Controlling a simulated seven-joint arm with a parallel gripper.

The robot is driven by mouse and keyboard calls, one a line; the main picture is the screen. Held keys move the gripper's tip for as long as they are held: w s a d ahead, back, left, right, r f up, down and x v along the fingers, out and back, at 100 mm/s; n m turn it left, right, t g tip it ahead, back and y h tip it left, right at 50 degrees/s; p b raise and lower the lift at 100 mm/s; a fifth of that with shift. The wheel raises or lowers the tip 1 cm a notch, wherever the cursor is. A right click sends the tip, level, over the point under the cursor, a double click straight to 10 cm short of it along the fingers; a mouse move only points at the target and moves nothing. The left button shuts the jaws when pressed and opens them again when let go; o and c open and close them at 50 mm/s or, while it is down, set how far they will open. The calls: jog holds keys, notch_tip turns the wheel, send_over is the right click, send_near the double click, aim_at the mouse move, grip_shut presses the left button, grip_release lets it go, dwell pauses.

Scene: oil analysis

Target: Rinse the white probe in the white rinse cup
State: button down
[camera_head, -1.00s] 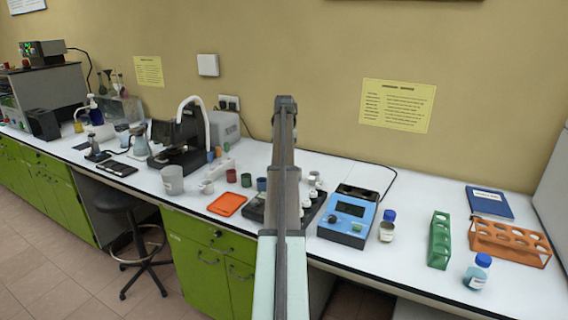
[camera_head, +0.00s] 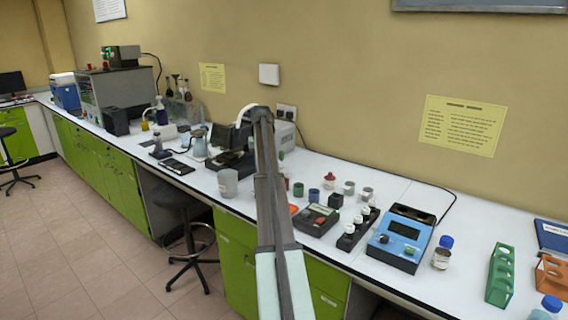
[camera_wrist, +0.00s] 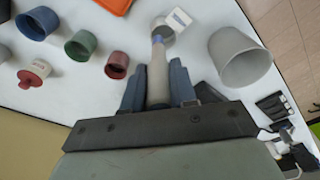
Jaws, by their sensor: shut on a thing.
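In the wrist view my gripper (camera_wrist: 156,72) is shut on the white probe (camera_wrist: 157,84), a pale rod with a blue band near its far end. The probe's far end overlaps a small white cup (camera_wrist: 164,38), which looks like the rinse cup, with a white label (camera_wrist: 179,18) beside it. I cannot tell whether the tip is inside the cup or above it. In the head view my arm hides the gripper, the probe and this cup.
A larger grey-white beaker (camera_wrist: 240,57) stands close on the right, also in the head view (camera_head: 228,184). Blue (camera_wrist: 38,22), green (camera_wrist: 80,45) and brown-red (camera_wrist: 117,65) cups stand left. An orange tray (camera_wrist: 113,4) lies beyond. A blue instrument (camera_head: 400,240) stands right of my arm.

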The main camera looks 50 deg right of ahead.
jog(key=shift+w+d+f+n, duration=0.15)
jog(key=shift+w+f+n, duration=0.35)
jog(key=shift+f, duration=0.25)
jog(key=shift+w+d+f+n, duration=0.1)
jog(key=shift+w+f+n, duration=0.35)
jog(key=shift+f, duration=0.25)
jog(key=shift+f, duration=2.6)
dwell(0.7)
jog(key=shift+r, duration=0.15)
dwell(1.6)
notch_tip(320, 180, up, 8)
jog(key=shift+f, duration=0.2)
dwell(1.0)
